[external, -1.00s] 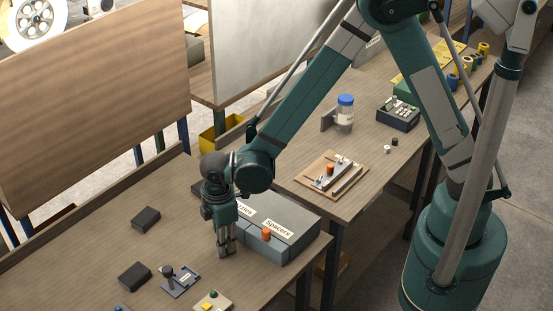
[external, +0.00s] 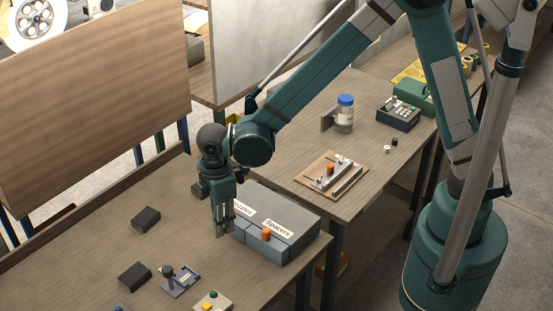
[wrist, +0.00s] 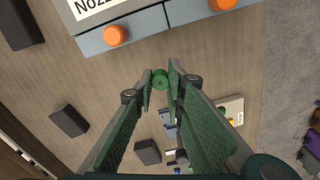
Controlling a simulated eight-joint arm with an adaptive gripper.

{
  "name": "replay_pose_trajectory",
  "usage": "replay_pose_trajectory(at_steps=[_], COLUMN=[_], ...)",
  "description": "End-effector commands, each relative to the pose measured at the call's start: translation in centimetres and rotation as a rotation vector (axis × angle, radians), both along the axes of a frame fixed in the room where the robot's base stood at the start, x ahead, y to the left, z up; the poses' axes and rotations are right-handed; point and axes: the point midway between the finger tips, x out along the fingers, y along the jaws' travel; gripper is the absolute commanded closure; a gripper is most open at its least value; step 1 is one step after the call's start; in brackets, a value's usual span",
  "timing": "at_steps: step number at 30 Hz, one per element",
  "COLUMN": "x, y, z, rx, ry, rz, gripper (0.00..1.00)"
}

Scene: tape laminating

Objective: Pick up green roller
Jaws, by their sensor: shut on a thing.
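The green roller (wrist: 160,78) is a small green cylinder, seen end-on in the wrist view between my two fingertips. My gripper (wrist: 161,84) is shut on it, one finger on each side. In the external view my gripper (external: 223,232) points straight down just left of the grey drawer box and appears to be above the table top. The roller is too small and too hidden by the fingers to make out clearly there.
The grey drawer box (external: 290,213), labelled "Spacers" and "Nozzles", has orange knobs (wrist: 115,35). Dark blocks (external: 146,218) lie on the table to the left. A small lever device (external: 180,280) and a button box (external: 213,302) stand near the front. Bare table lies between.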

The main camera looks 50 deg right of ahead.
Motion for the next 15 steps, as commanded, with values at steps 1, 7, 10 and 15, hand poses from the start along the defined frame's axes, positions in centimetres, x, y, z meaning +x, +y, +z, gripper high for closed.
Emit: replay_pose_trajectory(at_steps=[1,7,10,15], x=[0.0,0.02,0.01,0.02], y=[0.0,0.02,0.01,0.02], z=[0.42,1.21,1.27,1.25], rx=[0.0,0.0,0.0,0.0], ry=[0.0,0.0,0.0,0.0], rz=[0.0,0.0,0.0,0.0], gripper=[0.92,0.92,0.92,0.92])
